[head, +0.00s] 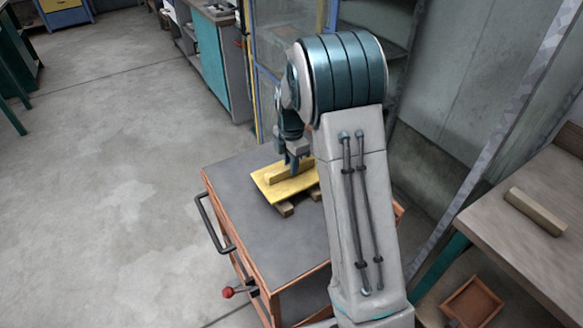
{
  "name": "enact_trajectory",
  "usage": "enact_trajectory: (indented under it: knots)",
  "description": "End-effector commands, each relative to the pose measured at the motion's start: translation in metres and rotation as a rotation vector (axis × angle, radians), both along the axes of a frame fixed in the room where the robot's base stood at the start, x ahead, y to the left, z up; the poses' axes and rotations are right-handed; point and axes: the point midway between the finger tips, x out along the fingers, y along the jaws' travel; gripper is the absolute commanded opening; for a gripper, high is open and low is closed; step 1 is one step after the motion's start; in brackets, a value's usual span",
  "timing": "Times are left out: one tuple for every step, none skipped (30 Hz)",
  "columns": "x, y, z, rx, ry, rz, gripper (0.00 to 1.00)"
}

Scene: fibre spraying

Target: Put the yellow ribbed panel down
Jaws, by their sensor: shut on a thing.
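The yellow ribbed panel (267,190) is a flat yellow plate with a raised rib on top. It is over the dark grey top of a cart (252,236), just above or on wooden blocks (285,210); I cannot tell whether it touches them. My gripper (291,170) points down and is shut on the panel's rib. My arm hides the panel's right part and some of the cart top.
A wooden bench (520,245) with a beige block (535,212) stands at right. A small wooden crate (472,303) is below it. The floor at left is open.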

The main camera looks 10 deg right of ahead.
Motion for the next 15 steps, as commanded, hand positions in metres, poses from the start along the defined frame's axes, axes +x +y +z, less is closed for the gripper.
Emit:
enact_trajectory:
  knots:
    - [-0.001, 0.001, -0.007, -0.001, 0.003, 0.001, 0.0]
    - [-0.001, 0.001, -0.011, -0.001, 0.003, 0.001, 0.0]
    - [0.0, 0.001, -0.015, -0.001, 0.003, 0.001, 0.0]
    - [0.0, 0.0, -0.018, 0.0, 0.001, 0.001, 0.0]
    - [0.0, 0.0, -0.02, 0.0, 0.0, 0.001, 0.0]
    - [0.0, 0.0, -0.022, 0.0, 0.0, 0.001, 0.0]
    - [0.0, 0.0, -0.023, 0.0, 0.0, 0.001, 0.0]
    - [0.0, 0.0, -0.024, -0.001, -0.001, 0.001, 0.0]
    - [0.0, 0.0, -0.024, -0.001, -0.001, 0.001, 0.0]
    - [0.0, 0.0, -0.024, -0.001, -0.001, 0.001, 0.0]
    - [0.0, 0.0, -0.024, -0.001, -0.001, 0.001, 0.0]
    - [0.0, 0.0, -0.024, -0.001, -0.001, 0.001, 0.0]
    - [0.0, 0.0, -0.024, -0.001, -0.001, 0.001, 0.0]
    - [0.0, 0.0, -0.024, -0.001, -0.001, 0.001, 0.0]
    - [0.0, 0.0, -0.025, -0.001, -0.001, 0.001, 0.0]
